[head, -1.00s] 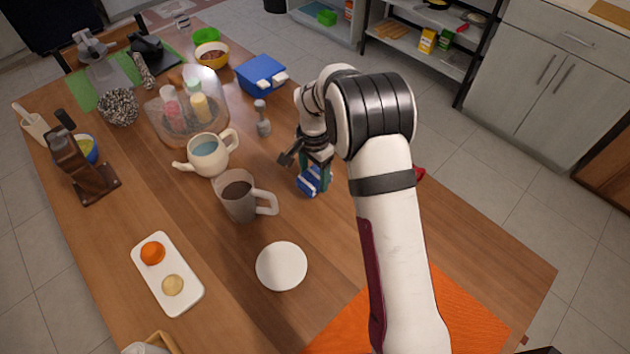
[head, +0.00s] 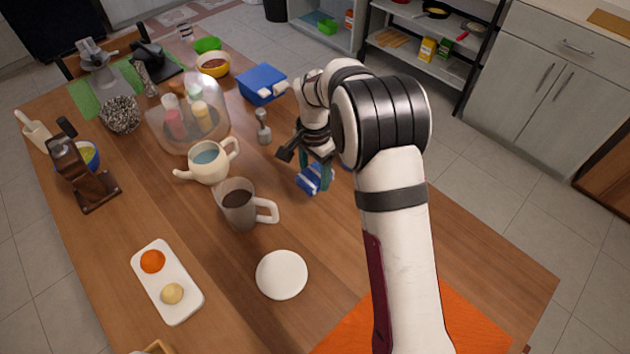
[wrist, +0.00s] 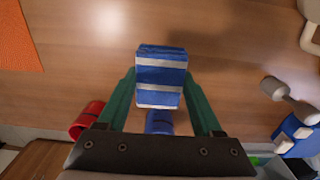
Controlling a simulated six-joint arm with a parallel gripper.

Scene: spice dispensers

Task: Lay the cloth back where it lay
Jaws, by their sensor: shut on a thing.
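The cloth (head: 313,179) is a blue and white striped folded piece. In the wrist view the cloth (wrist: 161,77) sits between the two green fingers of my gripper (wrist: 160,85). In the head view my gripper (head: 316,168) is right of the grey mug and points down at the table. It is shut on the cloth. I cannot tell whether the cloth touches the table, and the arm hides part of the area behind it.
A grey mug (head: 238,207), a cream teapot (head: 209,162) and a white round plate (head: 282,275) stand to the left and front. A grey shaker-like object (head: 263,128) and a blue box (head: 262,84) stand behind. An orange mat (head: 462,325) lies at the front right. Red (wrist: 87,121) and blue (wrist: 159,122) objects show near the gripper.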

